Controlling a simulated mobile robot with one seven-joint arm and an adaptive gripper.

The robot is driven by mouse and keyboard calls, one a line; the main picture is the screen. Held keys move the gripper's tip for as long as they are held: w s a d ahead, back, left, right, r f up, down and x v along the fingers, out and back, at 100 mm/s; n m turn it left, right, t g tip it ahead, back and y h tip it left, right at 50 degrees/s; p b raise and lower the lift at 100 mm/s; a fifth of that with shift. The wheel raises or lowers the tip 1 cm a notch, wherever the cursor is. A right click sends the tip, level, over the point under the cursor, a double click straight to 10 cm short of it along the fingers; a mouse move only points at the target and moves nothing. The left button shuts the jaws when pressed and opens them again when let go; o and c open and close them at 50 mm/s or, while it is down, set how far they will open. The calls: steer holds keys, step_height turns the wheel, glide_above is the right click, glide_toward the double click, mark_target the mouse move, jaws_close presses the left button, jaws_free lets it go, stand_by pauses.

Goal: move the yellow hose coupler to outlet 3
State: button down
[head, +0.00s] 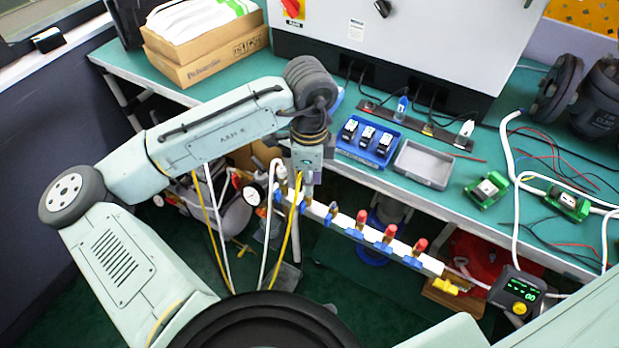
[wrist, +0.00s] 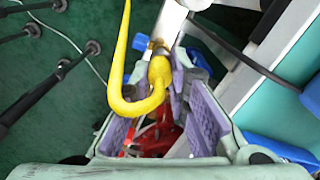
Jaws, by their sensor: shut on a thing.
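My gripper (wrist: 166,88) is shut on the yellow hose coupler (wrist: 160,71), which sits between its purple finger pads in the wrist view. The yellow hose (wrist: 118,62) loops down and bends up into the coupler. In the head view my gripper (head: 305,183) is over the left part of the white manifold bar (head: 404,251). The coupler is hard to make out there; the yellow hose (head: 290,232) hangs below. Several outlets with blue fittings run along the bar, some with red caps (head: 389,232). I cannot tell whether the coupler touches an outlet, or read outlet numbers.
The green bench (head: 455,205) runs just behind the manifold, with a blue tray (head: 360,158) and a grey tray (head: 424,163) near its edge. White hoses (head: 267,235) hang beside the yellow one. A small gauge box (head: 517,289) is at the right.

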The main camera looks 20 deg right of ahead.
steer(key=shift+r+p, duration=0.7)
steer(key=shift+r, duration=0.1)
stand_by(0.5)
steer(key=shift+r+p, duration=1.6)
steer(key=shift+r, duration=0.35)
